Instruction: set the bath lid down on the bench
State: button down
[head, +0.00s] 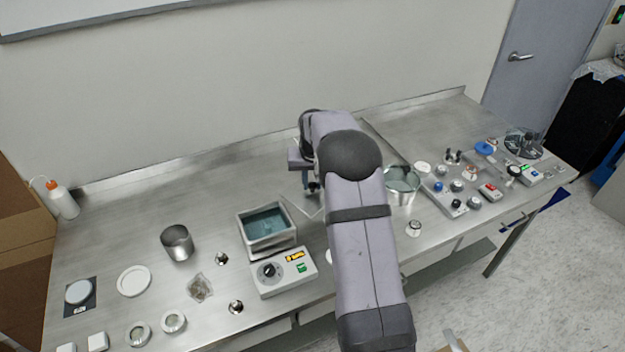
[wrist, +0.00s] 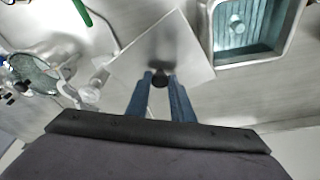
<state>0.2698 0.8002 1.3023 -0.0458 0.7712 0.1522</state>
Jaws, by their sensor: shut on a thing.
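My gripper (wrist: 160,82) is shut on the black knob of the bath lid (wrist: 178,42), a thin square metal plate. In the head view my gripper (head: 313,188) is largely behind my arm, and the lid (head: 303,206) shows only in part, just right of the bath. The open bath (wrist: 220,61) is a square metal basin of blue-green water at the top right of the wrist view. In the head view the bath (head: 243,231) stands left of my arm. The lid is over the steel bench (head: 205,190); I cannot tell whether it touches it.
The bath's control box (head: 285,276) is at its front. A metal pot (head: 402,197) of liquid stands right of my arm, with several knobs and fittings beyond. An empty metal beaker (head: 177,243) stands left of the bath. The bench behind the bath is clear.

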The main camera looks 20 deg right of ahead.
aim_at(313, 200)
jog(key=shift+f, duration=0.1)
jog(key=shift+f+b, duration=0.3)
jog(key=shift+f, duration=0.05)
jog(key=shift+f, duration=0.2)
jog(key=c, duration=1.5)
grip_release()
jog(key=shift+c, duration=0.2)
jog(key=shift+r, duration=0.1)
jog(key=shift+r, duration=0.85)
jog(key=b+v, duration=0.3)
jog(key=v, duration=0.8)
jog(key=shift+s+r, duration=0.15)
jog(key=shift+r, duration=0.05)
